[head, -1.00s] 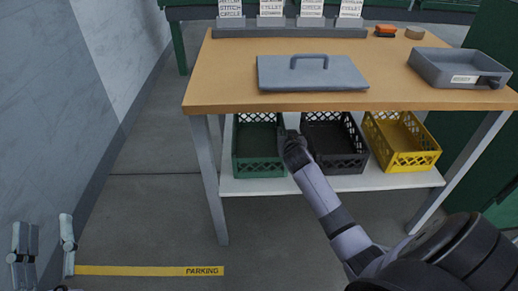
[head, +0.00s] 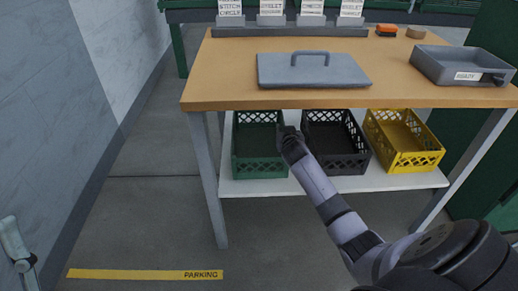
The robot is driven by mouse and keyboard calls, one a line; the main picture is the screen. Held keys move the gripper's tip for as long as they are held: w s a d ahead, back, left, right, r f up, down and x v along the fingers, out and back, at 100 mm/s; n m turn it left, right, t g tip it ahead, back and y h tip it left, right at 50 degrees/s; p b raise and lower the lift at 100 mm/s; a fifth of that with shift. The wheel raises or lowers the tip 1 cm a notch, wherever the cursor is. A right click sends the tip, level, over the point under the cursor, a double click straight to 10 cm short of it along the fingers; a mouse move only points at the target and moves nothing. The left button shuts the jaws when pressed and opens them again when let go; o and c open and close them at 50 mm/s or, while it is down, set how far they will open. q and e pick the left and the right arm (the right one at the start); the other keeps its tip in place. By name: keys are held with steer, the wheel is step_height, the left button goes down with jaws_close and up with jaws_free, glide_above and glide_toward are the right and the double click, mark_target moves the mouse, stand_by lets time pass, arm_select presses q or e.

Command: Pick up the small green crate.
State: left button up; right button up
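The small green crate (head: 258,167) stands on the white lower shelf of the workbench, at the left end of a row of crates. It looks empty. My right arm comes in from the lower right, and its end is at the crate's right side, close to the gap beside the black crate (head: 338,162). The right gripper's fingers are hidden behind the wrist, so I cannot tell whether they touch the crate.
A yellow crate (head: 403,158) stands right of the black one. The wooden bench top (head: 225,75) overhangs the shelf (head: 290,188). On it are a grey lid with handle (head: 313,70) and a grey tray (head: 440,70). A bench leg (head: 207,175) stands left of the green crate.

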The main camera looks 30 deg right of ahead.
jaws_close()
stand_by(0.8)
steer(key=shift+r, duration=0.1)
